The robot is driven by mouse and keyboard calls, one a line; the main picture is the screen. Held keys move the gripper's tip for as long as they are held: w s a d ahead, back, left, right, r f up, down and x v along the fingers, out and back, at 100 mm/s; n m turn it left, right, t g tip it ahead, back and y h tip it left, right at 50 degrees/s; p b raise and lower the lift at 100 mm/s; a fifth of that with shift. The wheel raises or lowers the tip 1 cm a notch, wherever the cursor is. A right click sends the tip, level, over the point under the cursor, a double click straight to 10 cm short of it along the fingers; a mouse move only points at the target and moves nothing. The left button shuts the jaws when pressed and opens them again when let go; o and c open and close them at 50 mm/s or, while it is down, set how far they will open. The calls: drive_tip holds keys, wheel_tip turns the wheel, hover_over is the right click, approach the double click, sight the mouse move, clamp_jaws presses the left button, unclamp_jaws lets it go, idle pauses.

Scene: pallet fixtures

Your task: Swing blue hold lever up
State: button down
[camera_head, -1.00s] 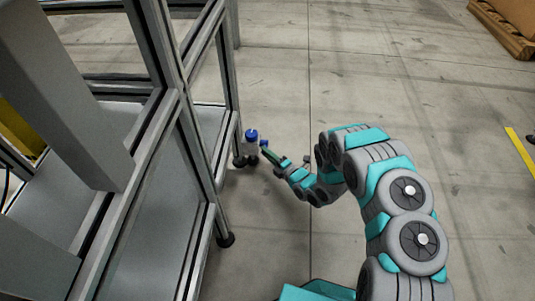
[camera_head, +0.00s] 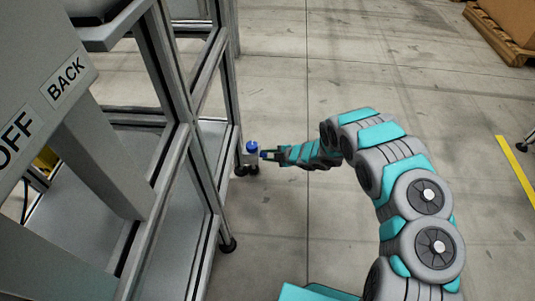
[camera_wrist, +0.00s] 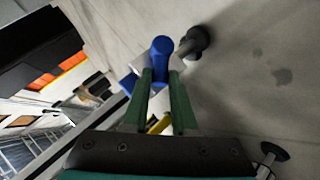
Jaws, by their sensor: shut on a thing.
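The blue hold lever (camera_wrist: 162,52) shows in the wrist view as a rounded blue bar between the fingertips of my gripper (camera_wrist: 160,80). My gripper is shut on it. In the head view my gripper (camera_head: 266,155) lies nearly level, reaching left to a small pale fixture (camera_head: 252,158) by the frame's corner leg. A blue top (camera_head: 252,146) sits on that fixture, and a blue bit (camera_head: 263,154) shows at my fingertips. Another blue part (camera_wrist: 128,83) lies left of my fingers in the wrist view. The lever's pivot is not clear.
A grey metal frame (camera_head: 178,165) fills the left, with a near panel marked OFF and BACK (camera_head: 45,110). Its feet (camera_head: 228,244) stand on the floor. A dark round foot (camera_wrist: 196,42) is close beyond the lever. Open concrete floor (camera_head: 400,80) lies to the right.

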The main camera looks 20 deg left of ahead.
drive_tip(key=shift+w+a+r+m+g+h+b, duration=0.15)
drive_tip(key=shift+w+r+m+g+h+b, duration=0.15)
drive_tip(key=shift+w+m+g+b, duration=0.55)
drive_tip(key=shift+w+a+r+m+g+h+b, duration=0.2)
drive_tip(key=shift+w+m+g+h+b, duration=0.15)
drive_tip(key=shift+g, duration=0.95)
drive_tip(key=shift+w+a+r+m+g+h+b, duration=0.2)
drive_tip(key=shift+w+m+g+h+b, duration=0.3)
drive_tip(key=shift+g, duration=0.55)
drive_tip(key=shift+w, duration=0.15)
drive_tip(key=c, duration=0.7)
unclamp_jaws()
drive_tip(key=shift+w+d+r, duration=0.1)
drive_tip(key=v, duration=0.7)
drive_tip(key=shift+w+d, duration=0.15)
